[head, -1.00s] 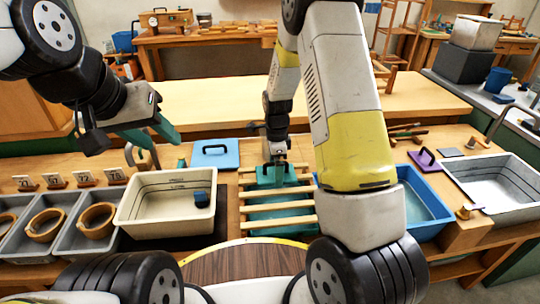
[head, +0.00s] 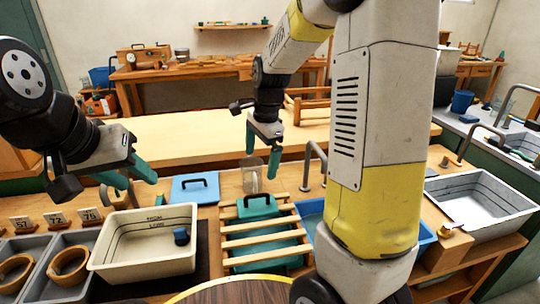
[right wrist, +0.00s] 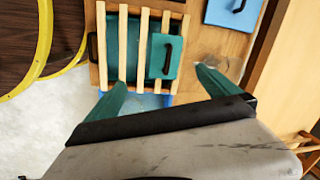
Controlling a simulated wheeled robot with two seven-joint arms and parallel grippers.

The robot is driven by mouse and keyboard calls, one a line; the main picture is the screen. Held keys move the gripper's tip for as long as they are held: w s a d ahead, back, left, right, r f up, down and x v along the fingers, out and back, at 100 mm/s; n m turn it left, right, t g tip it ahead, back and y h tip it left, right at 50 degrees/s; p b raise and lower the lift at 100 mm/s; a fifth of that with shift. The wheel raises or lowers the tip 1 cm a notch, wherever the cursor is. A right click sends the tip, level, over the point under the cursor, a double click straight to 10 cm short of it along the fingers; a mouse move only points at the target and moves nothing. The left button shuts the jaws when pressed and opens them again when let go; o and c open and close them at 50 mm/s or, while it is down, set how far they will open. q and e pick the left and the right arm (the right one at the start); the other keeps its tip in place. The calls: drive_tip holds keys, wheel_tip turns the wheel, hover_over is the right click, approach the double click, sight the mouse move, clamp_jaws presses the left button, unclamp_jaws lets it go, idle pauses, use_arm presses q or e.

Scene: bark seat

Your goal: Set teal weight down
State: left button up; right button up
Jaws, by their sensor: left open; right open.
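The teal weight (head: 257,205), a flat block with a black handle, lies on the pale wooden slats (head: 262,225) near their far end. In the right wrist view the weight (right wrist: 157,62) rests across the slats, with its handle toward one side. My right gripper (head: 261,168) is open and empty above the weight, apart from it. Its two teal fingers (right wrist: 163,88) also show spread in the right wrist view. My left gripper (head: 128,175) is open and empty to the left, above the bench behind the cream basin.
The cream basin (head: 105,245) holds a small navy weight (head: 181,236). A blue lidlike plate (head: 195,190) with a black handle lies behind it. A clear beaker (head: 252,182) stands behind the slats. A blue tub (head: 312,222) and a grey-white basin (head: 480,205) are to the right.

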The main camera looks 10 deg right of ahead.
drive_tip(key=s+r+n+t, duration=0.1)
drive_tip(key=s+r+n, duration=0.3)
drive_tip(key=s+n, duration=0.1)
drive_tip(key=s+d+r+n+t, duration=0.1)
drive_tip(key=s+r+n+t, duration=0.1)
drive_tip(key=s, duration=0.6)
drive_tip(key=s+r+n+t+y, duration=0.1)
drive_tip(key=s+r+n, duration=0.4)
drive_tip(key=s+n, duration=0.1)
drive_tip(key=shift+s+d+r+n+t, duration=0.3)
drive_tip(key=shift+s+d+n+t, duration=0.1)
drive_tip(key=shift+n, duration=0.4)
drive_tip(key=shift+d, duration=0.1)
